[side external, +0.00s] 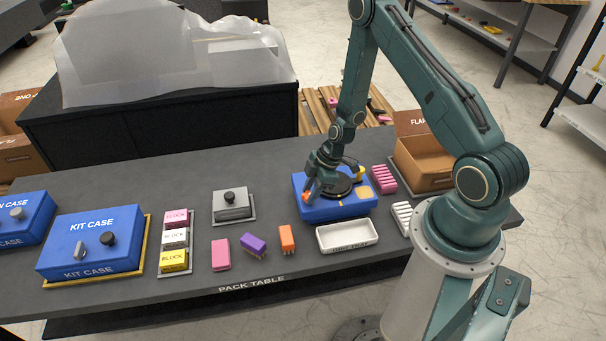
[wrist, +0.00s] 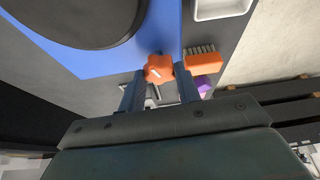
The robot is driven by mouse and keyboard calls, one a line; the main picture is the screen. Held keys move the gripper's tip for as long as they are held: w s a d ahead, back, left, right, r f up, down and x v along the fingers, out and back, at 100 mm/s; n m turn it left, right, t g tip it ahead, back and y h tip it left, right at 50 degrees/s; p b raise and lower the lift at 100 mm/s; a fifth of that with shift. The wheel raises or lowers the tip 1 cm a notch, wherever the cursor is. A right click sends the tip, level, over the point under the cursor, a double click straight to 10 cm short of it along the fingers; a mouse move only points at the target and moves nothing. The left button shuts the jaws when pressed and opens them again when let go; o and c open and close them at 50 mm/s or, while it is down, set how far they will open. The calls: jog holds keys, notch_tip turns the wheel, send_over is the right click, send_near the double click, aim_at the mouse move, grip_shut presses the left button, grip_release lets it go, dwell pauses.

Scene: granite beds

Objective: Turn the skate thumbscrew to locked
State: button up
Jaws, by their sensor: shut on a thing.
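The skate is a blue block (side external: 345,210) on the pack table, with a black round disc on top; its blue top also shows in the wrist view (wrist: 110,58). The thumbscrew is an orange lobed knob (wrist: 158,68) with a white mark, at the edge of the blue skate; it shows small in the side view (side external: 306,196). My gripper (wrist: 159,82) is shut on the thumbscrew, one finger on each side of it. In the side view my gripper (side external: 309,190) reaches down at the left end of the skate. Any lock markings are too small to read.
A white tray (side external: 347,249) stands in front of the skate. An orange brush (side external: 287,238), a purple brush (side external: 254,243) and a pink block (side external: 221,254) lie to the left. A grey block with a black knob (side external: 232,207) stands farther left. An open cardboard box (side external: 428,181) is at right.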

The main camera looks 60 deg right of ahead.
jog(key=m, duration=0.2)
jog(key=m+t+h, duration=0.1)
jog(key=m, duration=0.1)
jog(key=m+h, duration=0.1)
jog(key=m, duration=0.2)
jog(key=shift+s+a, duration=0.1)
jog(key=shift+a, duration=0.15)
jog(key=m+h, duration=0.1)
jog(key=m, duration=0.2)
jog(key=m+h, duration=0.2)
jog(key=m, duration=0.2)
jog(key=shift+a, duration=0.2)
jog(key=m, duration=0.2)
jog(key=m+h, duration=0.1)
jog(key=m, duration=0.1)
jog(key=shift+a+m+h, duration=0.1)
jog(key=shift+m+h, duration=0.2)
jog(key=shift+m+g+h, duration=0.4)
jog(key=shift+m+g, duration=0.4)
jog(key=shift+m, duration=1)
jog(key=o, duration=1)
jog(key=shift+a+r, duration=0.1)
jog(key=shift+r, duration=0.1)
jog(key=shift+w+v, duration=0.1)
jog(key=shift+v, duration=3.25)
jog(key=shift+w+v, duration=0.15)
jog(key=shift+v, duration=3.2)
